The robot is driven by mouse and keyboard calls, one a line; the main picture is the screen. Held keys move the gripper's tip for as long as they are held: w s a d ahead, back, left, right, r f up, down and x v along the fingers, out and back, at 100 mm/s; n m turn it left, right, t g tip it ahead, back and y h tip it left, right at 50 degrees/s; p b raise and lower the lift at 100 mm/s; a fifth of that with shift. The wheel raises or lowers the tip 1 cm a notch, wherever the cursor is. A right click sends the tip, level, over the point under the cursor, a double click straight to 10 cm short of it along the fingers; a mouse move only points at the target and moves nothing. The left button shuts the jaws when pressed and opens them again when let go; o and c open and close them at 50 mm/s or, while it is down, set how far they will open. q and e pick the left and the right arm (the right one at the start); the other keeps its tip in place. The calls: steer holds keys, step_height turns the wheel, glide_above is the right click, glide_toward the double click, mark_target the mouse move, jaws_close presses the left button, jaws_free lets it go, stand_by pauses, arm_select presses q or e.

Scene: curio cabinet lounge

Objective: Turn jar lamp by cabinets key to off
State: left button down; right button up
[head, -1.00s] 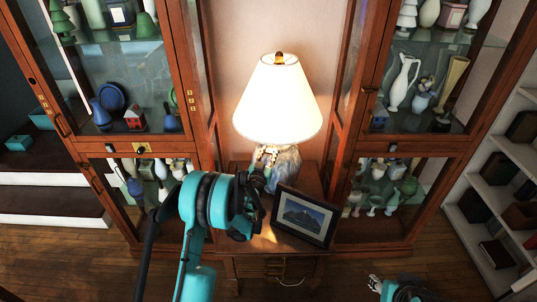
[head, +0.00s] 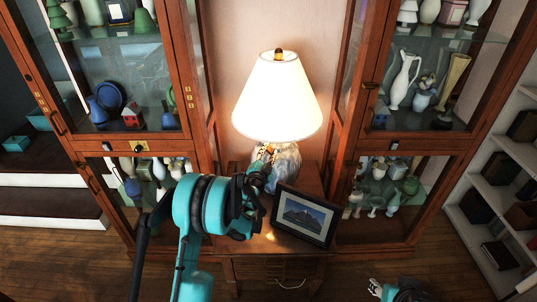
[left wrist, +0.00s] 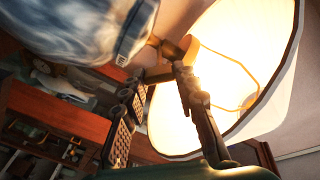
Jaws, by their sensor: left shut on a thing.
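The jar lamp stands on a small wooden table between two cabinets, with its white shade (head: 278,98) glowing and its pale blue-white jar body (head: 287,168) below. My left gripper (head: 265,158) is at the front left of the lamp, under the shade. In the left wrist view my left gripper (left wrist: 160,74) has its fingers close to the brass key fitting (left wrist: 178,47) between the jar (left wrist: 85,25) and the lit shade (left wrist: 240,75). The gripper is shut on the key, which the fingers partly hide. My right gripper (head: 376,287) shows only partly at the bottom edge.
A framed mountain picture (head: 304,216) leans on the table (head: 262,247) right beside the left gripper. Glass cabinets with vases and figurines stand on both sides. White shelves (head: 490,190) are at the right. The wooden floor in front is open.

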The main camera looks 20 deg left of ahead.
arm_select(q)
steer(key=m, duration=0.4)
steer(key=shift+f+m, duration=0.1)
steer(key=shift+m, duration=0.2)
steer(key=shift+d+m, duration=0.1)
steer(key=shift+m, duration=1.9)
steer(key=c, duration=1.2)
jaws_free()
steer(key=shift+f, duration=0.1)
steer(key=shift+o, duration=0.2)
steer(key=s, duration=0.7)
steer(key=shift+s, duration=0.25)
